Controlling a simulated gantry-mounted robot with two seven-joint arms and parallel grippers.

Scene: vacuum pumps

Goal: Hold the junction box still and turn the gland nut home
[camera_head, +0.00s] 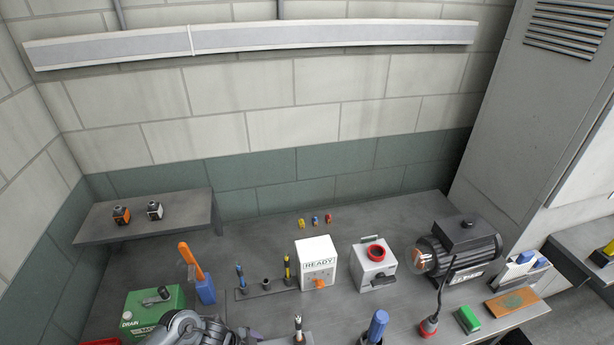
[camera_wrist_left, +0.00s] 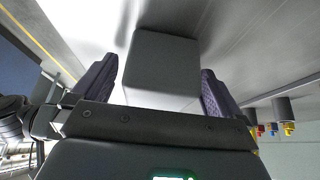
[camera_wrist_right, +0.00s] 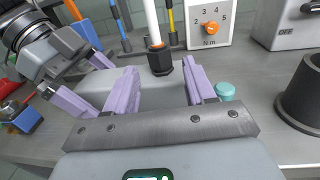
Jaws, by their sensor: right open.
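The grey junction box (camera_wrist_left: 165,62) lies between the fingers of my left gripper (camera_wrist_left: 160,66) in the left wrist view. Whether the fingers press on it is unclear. In the right wrist view the left gripper comes in from the left beside the grey box (camera_wrist_right: 152,96). The black hexagonal gland nut (camera_wrist_right: 160,61) stands at the box's far side, with a white cable (camera_wrist_right: 152,22) and an orange ring rising from it. My right gripper (camera_wrist_right: 160,67) is open, its lilac fingers spread either side of the nut with gaps. The cable (camera_head: 298,326) shows at the head view's bottom edge.
A dark cup (camera_wrist_right: 302,95) and teal cap (camera_wrist_right: 225,91) lie right of the right gripper. A motor (camera_head: 457,250) stands farther right.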

